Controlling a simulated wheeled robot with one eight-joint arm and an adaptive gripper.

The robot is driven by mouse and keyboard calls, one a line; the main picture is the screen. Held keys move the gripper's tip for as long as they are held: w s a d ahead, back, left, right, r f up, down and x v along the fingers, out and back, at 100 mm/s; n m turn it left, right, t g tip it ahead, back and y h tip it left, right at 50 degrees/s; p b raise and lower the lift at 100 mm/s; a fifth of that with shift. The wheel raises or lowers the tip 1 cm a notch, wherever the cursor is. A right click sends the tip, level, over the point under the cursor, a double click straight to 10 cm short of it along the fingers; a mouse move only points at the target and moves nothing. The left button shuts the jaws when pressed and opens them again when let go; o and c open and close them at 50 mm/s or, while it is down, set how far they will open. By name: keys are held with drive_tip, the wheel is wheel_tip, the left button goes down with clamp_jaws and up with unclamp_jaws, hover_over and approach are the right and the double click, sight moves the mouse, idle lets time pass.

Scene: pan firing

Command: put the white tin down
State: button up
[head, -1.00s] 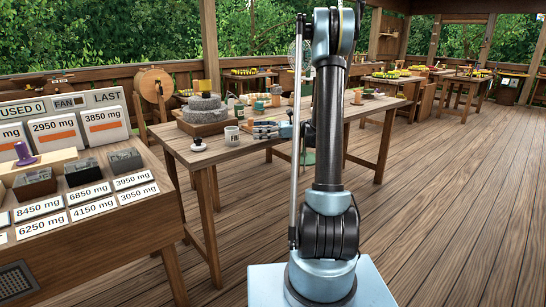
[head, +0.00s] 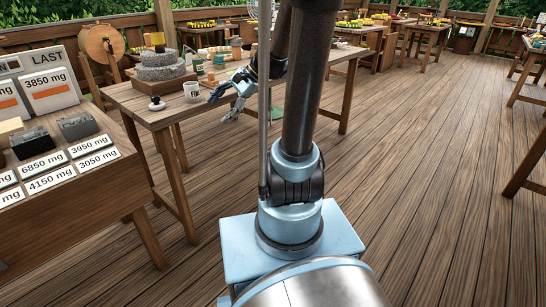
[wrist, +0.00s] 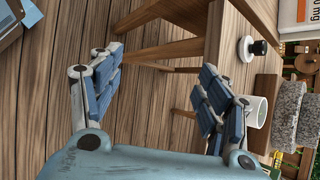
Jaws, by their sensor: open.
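The white tin (head: 192,91), with dark lettering on its side, stands upright on the wooden table (head: 150,115), near its front edge. In the wrist view the tin (wrist: 262,110) shows at the right, partly behind one finger; its open top looks greenish inside. My gripper (head: 222,104) is open and empty, to the right of the tin and apart from it, out past the table's front edge. In the wrist view the two fingers of my gripper (wrist: 160,62) are spread wide, with floor planks between them.
A white lid with a dark knob (head: 157,103) lies left of the tin. A stone hand mill (head: 160,72) stands behind it. A counter with weight labels (head: 50,180) stands at the left. The plank floor (head: 430,180) at the right is clear.

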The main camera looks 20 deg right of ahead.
drive_tip(key=s+d+f+n+h, duration=0.4)
drive_tip(key=s+d, duration=0.3)
drive_tip(key=s, duration=0.2)
drive_tip(key=s+d+f+n+h, duration=0.4)
drive_tip(key=s+d+f+n, duration=0.2)
drive_tip(key=s, duration=0.4)
drive_tip(key=shift+s+d+f+t+h, duration=0.2)
drive_tip(key=shift+d+t+h, duration=0.2)
